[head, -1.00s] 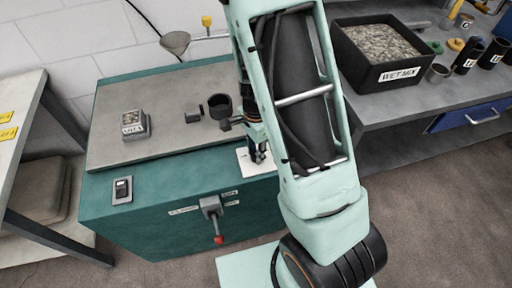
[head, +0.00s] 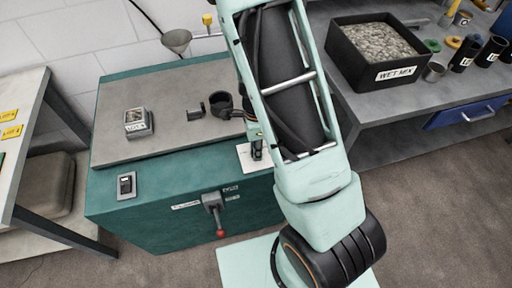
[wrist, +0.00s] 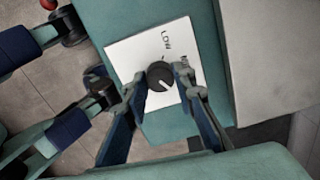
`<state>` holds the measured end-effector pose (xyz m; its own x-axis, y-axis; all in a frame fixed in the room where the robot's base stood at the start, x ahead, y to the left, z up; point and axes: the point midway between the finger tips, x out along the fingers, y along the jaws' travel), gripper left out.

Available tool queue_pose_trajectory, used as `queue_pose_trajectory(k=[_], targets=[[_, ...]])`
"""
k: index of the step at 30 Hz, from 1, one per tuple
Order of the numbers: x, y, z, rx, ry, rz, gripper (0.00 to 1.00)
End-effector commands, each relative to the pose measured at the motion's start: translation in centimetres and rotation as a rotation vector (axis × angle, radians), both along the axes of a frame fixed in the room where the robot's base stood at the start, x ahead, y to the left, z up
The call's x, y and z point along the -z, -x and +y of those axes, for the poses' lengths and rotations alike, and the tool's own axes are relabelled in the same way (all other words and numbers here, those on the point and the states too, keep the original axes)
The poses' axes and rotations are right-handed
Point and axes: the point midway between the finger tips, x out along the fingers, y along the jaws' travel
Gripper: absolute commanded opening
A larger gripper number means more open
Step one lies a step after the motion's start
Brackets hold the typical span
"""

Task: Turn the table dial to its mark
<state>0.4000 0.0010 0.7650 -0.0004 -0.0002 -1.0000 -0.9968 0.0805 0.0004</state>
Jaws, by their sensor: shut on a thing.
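The table dial (wrist: 160,75) is a round black knob with a white pointer line, set on a white plate (wrist: 125,48). In the wrist view the pointer slants toward the lower part of the picture. The plate carries the word LOW and a second label partly covered by a finger. My gripper (wrist: 155,82) is shut on the knob, one finger on each side. In the head view my gripper (head: 257,152) reaches down to the white plate (head: 247,160) at the right front of the teal cabinet's top. The knob is hidden there.
The teal cabinet (head: 150,222) has a red-tipped lever (head: 217,218) on its front and a switch (head: 126,186) on top. A small labelled box (head: 138,122) and a dark ring-shaped holder (head: 221,104) stand on its grey top. A WET MIX bin (head: 395,73) sits on the right bench.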

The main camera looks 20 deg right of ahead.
Motion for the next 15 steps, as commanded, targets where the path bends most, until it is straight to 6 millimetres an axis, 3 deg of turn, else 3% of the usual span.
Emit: queue_pose_trajectory(k=[5, 6, 11, 15], targets=[[-0.06, -0.13, -0.06, 0.003, 0.000, -0.003, 0.00], [-0.07, -0.13, -0.06, 0.002, 0.000, -0.003, 0.25], [-0.05, -0.09, -0.05, 0.001, 0.000, -0.002, 0.42], [-0.03, -0.05, -0.02, 0.001, 0.000, -0.001, 0.42]])
